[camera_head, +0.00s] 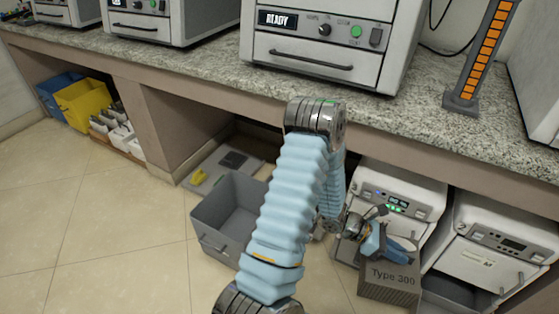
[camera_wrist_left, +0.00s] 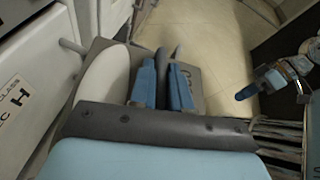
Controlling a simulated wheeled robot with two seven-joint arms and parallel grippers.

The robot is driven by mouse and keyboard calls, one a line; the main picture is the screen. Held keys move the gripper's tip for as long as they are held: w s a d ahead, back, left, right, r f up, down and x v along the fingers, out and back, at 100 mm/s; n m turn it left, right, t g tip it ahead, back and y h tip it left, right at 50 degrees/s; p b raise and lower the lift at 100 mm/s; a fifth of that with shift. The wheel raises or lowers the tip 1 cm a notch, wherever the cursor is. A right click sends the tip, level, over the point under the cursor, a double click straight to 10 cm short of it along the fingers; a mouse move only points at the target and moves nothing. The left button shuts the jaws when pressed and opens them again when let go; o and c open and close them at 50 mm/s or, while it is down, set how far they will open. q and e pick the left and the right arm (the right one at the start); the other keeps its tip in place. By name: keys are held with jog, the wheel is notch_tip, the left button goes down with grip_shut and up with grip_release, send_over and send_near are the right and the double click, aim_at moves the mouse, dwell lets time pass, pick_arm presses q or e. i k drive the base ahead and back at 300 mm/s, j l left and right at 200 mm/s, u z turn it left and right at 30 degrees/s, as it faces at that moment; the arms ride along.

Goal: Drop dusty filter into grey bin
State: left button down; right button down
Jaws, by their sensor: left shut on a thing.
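The filter is a grey box-like block (camera_head: 389,287) with a "Type 300" label on its front and fine ridges. My left gripper (camera_head: 388,248), with blue fingers, is shut on the filter's upper part and holds it. In the left wrist view the blue fingers (camera_wrist_left: 163,88) pinch a dark upright piece, with the filter's grey body (camera_wrist_left: 194,82) beyond. The grey bin (camera_head: 212,238) is open-topped on the floor, left of the filter in the head view. My left arm covers its right side. My right gripper (camera_wrist_left: 262,84) shows small in the left wrist view; its opening is unclear.
A granite counter (camera_head: 215,70) with white machines overhangs the area. White units (camera_head: 395,200) stand under it, close behind the filter. A grey flat board (camera_head: 228,160) with a yellow item lies behind the bin. Yellow (camera_head: 85,103) and blue bins stand far left. Floor at left is clear.

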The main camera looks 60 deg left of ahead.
aim_at(240, 235)
jog(key=k+j, duration=0.15)
jog(key=j, duration=0.25)
jog(key=k+j, duration=0.15)
jog(key=j, duration=0.2)
jog(key=k+j+u, duration=0.1)
jog(key=j, duration=0.3)
jog(key=k+j, duration=0.15)
jog(key=j, duration=0.55)
jog(key=k+j+z, duration=0.15)
jog(key=j, duration=0.5)
jog(key=k+z, duration=0.05)
